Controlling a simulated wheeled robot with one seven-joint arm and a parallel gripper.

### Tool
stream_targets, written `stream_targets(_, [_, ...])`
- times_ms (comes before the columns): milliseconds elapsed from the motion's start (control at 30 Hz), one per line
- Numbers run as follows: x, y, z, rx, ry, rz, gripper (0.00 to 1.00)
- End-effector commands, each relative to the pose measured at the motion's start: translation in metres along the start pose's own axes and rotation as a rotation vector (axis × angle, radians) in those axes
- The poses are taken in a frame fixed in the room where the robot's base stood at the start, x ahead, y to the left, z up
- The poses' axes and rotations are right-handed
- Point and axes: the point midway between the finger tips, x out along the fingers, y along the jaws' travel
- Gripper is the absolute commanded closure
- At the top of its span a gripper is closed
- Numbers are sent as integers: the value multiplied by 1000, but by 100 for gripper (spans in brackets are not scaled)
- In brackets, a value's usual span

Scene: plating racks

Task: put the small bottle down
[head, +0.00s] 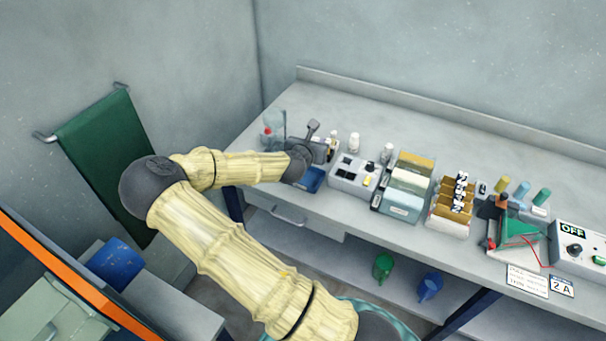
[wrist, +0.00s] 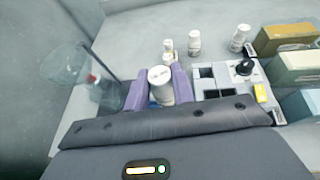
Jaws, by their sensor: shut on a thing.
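The small bottle (wrist: 160,88), white with a round cap, stands between the two purple fingers of my gripper (wrist: 158,92) in the wrist view. The fingers are shut on it, and its lower part is partly hidden by my gripper's dark body. In the head view my gripper (head: 324,150) is over the left end of the bench, just left of a grey rack (head: 343,181) with square holes. I cannot make out the held bottle there. The rack also shows in the wrist view (wrist: 210,98), to the right of my fingers. I cannot tell whether the bottle touches a surface.
Other small white bottles stand behind, one (wrist: 194,42) beside another (wrist: 167,50), and a third (wrist: 239,40) behind the rack. A clear vessel (wrist: 68,70) is close on the left. A blue tray (head: 312,180) lies at the front edge. Card boxes (head: 402,195) stand right.

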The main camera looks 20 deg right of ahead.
Motion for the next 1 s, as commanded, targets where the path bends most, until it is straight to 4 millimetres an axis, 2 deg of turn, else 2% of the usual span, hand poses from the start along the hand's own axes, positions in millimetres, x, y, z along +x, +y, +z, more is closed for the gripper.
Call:
stream_targets(267, [0, 4, -6, -4, 1, 7, 98])
stream_targets(633, [23, 0, -55, -2, 1, 1, 98])
stream_targets(1000, [25, 1, -61, -1, 0, 2, 98])
